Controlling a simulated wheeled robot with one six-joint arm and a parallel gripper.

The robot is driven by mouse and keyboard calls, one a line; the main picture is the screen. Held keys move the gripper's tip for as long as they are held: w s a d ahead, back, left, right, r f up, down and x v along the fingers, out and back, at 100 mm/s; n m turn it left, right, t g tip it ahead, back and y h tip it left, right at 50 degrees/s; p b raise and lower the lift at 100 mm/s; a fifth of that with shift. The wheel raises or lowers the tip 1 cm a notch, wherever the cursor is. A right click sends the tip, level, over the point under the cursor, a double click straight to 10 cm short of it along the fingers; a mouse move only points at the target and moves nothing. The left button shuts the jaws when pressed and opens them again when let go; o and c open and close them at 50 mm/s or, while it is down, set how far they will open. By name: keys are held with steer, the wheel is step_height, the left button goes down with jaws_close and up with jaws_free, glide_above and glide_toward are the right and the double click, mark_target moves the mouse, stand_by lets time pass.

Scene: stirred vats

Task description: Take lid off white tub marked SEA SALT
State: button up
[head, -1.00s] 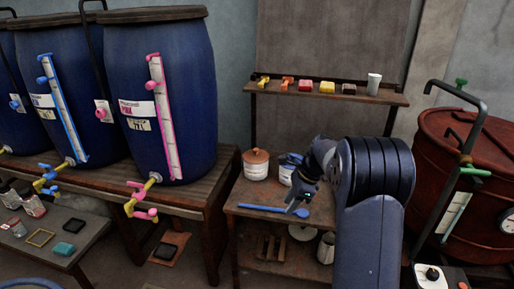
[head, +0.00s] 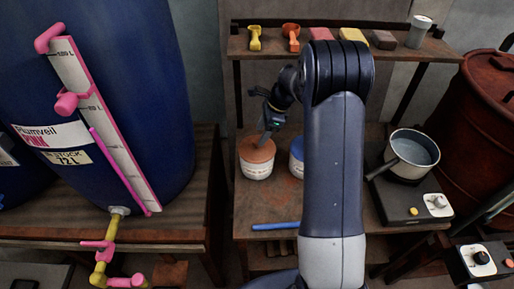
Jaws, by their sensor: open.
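A white tub (head: 257,172) with an orange-brown lid (head: 257,149) stands on the wooden bench. A second white tub (head: 296,168) with a blue lid (head: 297,148) stands just right of it, partly hidden behind my arm. Both tubs have labels, but the print is too small to read, so I cannot tell which says SEA SALT. My gripper (head: 266,137) is open and points down at the right part of the orange-brown lid. I cannot tell whether its fingertips touch the lid.
A blue stick-like tool (head: 276,226) lies on the bench front. A pot (head: 412,153) sits on a hotplate (head: 397,203) at right. A shelf (head: 270,48) above holds scoops, blocks and a cup (head: 420,32). A large blue vat (head: 150,90) stands left, a rusty drum (head: 485,110) right.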

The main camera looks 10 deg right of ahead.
mark_target(257, 141)
steer(key=x, duration=0.5)
steer(key=shift+p, duration=0.3)
steer(key=shift+c, duration=0.5)
steer(key=shift+s, duration=0.1)
steer(key=c, duration=1)
steer(key=shift+o, duration=0.2)
